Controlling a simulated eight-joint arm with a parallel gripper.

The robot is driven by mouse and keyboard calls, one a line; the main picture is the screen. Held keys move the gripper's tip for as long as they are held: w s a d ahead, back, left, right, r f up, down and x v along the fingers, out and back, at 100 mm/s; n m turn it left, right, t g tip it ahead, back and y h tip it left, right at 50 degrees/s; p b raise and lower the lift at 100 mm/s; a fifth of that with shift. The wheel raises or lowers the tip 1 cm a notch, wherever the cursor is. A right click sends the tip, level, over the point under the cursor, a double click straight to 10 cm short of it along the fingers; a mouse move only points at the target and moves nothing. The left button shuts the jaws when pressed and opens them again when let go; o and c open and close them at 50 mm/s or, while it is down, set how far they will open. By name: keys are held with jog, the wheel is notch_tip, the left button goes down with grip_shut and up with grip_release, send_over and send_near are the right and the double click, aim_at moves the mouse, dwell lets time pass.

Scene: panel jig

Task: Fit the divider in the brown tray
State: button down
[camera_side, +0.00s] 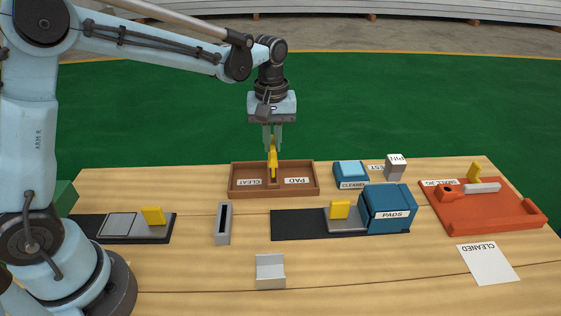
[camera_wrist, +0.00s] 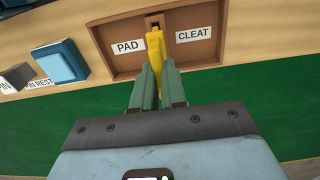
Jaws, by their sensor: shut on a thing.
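The brown tray (camera_side: 234,190) lies at the back middle of the table, with CLEAT and PAD labels on its floor. It also shows in the wrist view (camera_wrist: 120,66). My gripper (camera_side: 272,148) is above the tray's middle, pointing down, shut on the yellow upright part of the divider (camera_side: 272,161). In the wrist view the yellow part (camera_wrist: 155,48) stands between the fingertips (camera_wrist: 158,84), between the two labels. A brown strip shows at its lower end, across the tray's middle. I cannot tell whether it is fully down.
In front are a grey slotted block (camera_side: 223,224), a black mat (camera_side: 297,225) and a blue PADS box (camera_side: 387,211). A red jig (camera_side: 485,213) lies far right.

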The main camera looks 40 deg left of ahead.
aim_at(272, 142)
jog(key=shift+f, duration=2.05)
jog(key=c, duration=1.1)
grip_release()
notch_tip(272, 142, up, 12)
jog(key=shift+r, duration=0.1)
jog(key=shift+s, duration=0.3)
jog(key=s+a+f+m+t, duration=0.1)
jog(key=s+f+m+t, duration=0.1)
jog(key=s, duration=0.5)
jog(key=s+a+f+m+t, duration=0.1)
jog(key=s+m+t, duration=0.4)
jog(key=s+m, duration=0.2)
jog(key=shift+s+f, duration=0.15)
jog(key=shift+f, duration=0.25)
